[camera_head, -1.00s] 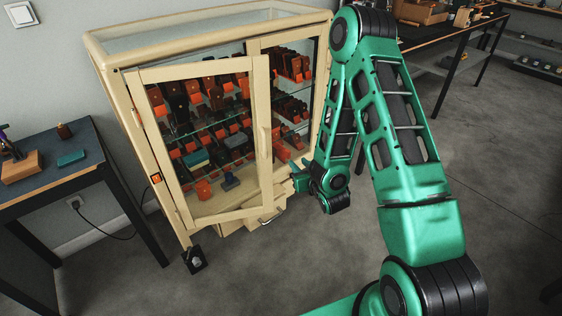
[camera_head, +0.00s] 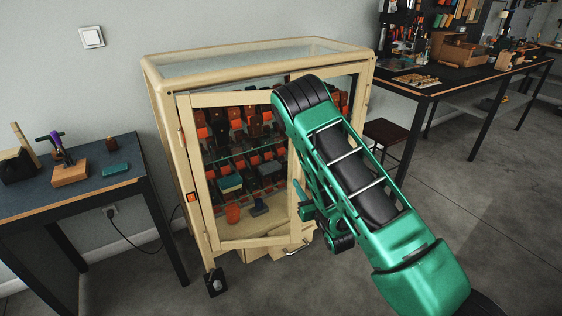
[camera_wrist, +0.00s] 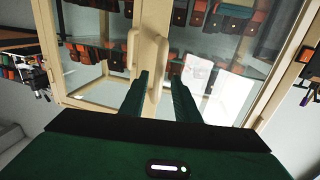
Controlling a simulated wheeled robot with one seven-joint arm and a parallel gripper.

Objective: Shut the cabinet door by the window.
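The cream cabinet (camera_head: 165,110) has a glass top and glazed doors. Its left door (camera_head: 246,242) stands ajar in the head view, its free edge swung out from the body. My gripper (camera_head: 302,203) is at that free edge, partly hidden by my arm. In the wrist view, which looks turned over, the ajar door (camera_wrist: 255,108) is on the right and the other door (camera_wrist: 100,92) on the left. My gripper's fingers (camera_wrist: 160,82) are apart, with the ajar door's handle (camera_wrist: 154,88) showing between them. I cannot tell whether they touch it. No window is in view.
A dark workbench (camera_head: 95,185) with small items stands left of the cabinet, close to its hinge side. A long workbench (camera_head: 425,88) and a stool (camera_head: 388,135) are at the right. The right floor is clear.

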